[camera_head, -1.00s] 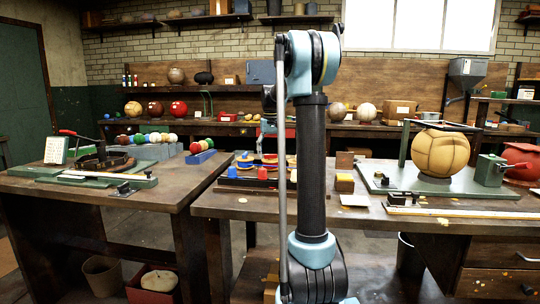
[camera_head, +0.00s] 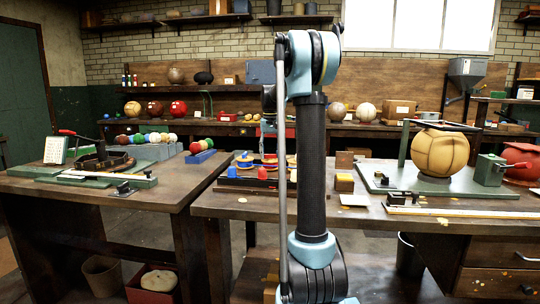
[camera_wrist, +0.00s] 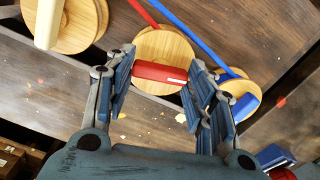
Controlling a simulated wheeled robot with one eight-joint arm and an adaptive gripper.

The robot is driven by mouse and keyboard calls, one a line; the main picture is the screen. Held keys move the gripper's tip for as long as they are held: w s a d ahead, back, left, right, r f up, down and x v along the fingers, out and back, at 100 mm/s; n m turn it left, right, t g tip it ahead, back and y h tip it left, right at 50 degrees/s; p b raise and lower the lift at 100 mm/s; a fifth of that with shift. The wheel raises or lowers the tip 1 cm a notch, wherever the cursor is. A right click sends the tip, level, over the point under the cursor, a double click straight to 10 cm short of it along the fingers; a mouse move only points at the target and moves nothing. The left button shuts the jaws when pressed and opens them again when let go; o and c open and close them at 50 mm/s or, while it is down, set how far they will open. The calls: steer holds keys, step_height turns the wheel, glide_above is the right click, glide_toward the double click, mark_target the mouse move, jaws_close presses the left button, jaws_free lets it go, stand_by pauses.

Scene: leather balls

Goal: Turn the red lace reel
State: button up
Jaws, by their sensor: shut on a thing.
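The red lace reel (camera_wrist: 156,45) is a round pale wooden disc with a red cylindrical handle (camera_wrist: 160,73) across its near edge, seen in the wrist view. My gripper (camera_wrist: 158,74) is shut on the red handle, one finger pad at each end of it. A red lace runs from the reel toward the top of the wrist view. In the head view, my own arm hides much of the reel area on the middle bench.
A wooden reel with a blue handle (camera_wrist: 244,107) and blue lace lies close to my right finger. A reel with a cream handle (camera_wrist: 48,22) is at upper left. In the head view, a tan panelled ball (camera_head: 441,153) stands on the right bench.

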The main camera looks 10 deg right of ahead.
steer(key=m, duration=1.1)
stand_by(0.6)
steer(key=o, duration=1.1)
steer(key=shift+c, duration=0.2)
steer(key=shift+r, duration=0.1)
step_height(320, 180, up, 12)
